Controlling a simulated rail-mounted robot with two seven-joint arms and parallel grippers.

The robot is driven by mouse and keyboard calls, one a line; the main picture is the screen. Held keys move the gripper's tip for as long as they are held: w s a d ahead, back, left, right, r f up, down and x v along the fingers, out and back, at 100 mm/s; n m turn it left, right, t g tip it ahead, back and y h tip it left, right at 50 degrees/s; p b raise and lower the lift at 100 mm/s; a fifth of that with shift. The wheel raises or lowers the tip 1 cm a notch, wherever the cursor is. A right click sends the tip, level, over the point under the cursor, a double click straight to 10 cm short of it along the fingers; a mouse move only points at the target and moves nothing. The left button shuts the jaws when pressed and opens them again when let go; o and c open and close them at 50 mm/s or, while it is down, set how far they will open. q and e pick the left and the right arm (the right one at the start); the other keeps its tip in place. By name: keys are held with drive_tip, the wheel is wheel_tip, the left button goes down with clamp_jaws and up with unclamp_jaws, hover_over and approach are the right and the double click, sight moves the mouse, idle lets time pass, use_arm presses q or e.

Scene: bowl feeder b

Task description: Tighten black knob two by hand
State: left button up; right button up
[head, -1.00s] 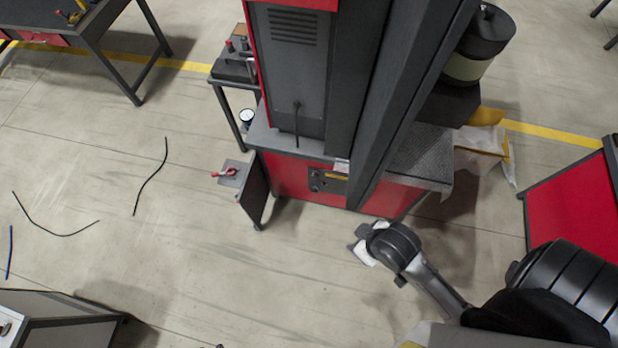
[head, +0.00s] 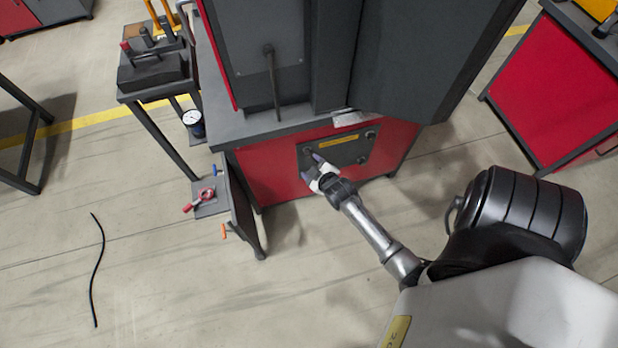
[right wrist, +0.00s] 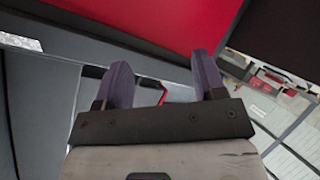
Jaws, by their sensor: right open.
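A dark control panel (head: 336,149) with a yellow label strip is set in the red front of the machine. Small black knobs show on it: one at its left (head: 308,151), one at its upper right (head: 370,134) and one at its lower right (head: 362,160). I cannot tell which is knob two. My right gripper (head: 311,167) is open, just in front of the panel's left side, close to the left knob. Contact cannot be told. In the right wrist view its two purple-grey fingers (right wrist: 163,80) stand apart with nothing held between them. My left gripper is not in view.
A side table (head: 155,92) with a black block stands left of the machine. A low shelf (head: 211,205) holds a red-handled tool. A dial gauge (head: 193,119) sits nearby. A red cabinet (head: 550,90) stands at the right.

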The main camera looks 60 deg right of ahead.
wheel_tip(320, 180, down, 35)
drive_tip(key=s+d+t+h+b, duration=0.15)
drive_tip(key=h+b, duration=0.45)
drive_tip(key=b, duration=1.8)
drive_tip(key=shift+t, duration=0.35)
drive_tip(key=shift+b+x, duration=3)
drive_tip(key=shift+x, duration=3.45)
drive_tip(key=shift+s+d+r, duration=0.1)
drive_tip(key=shift+s+d, duration=0.05)
drive_tip(key=shift+c, duration=0.2)
drive_tip(key=shift+m, duration=0.3)
drive_tip(key=c, duration=0.9)
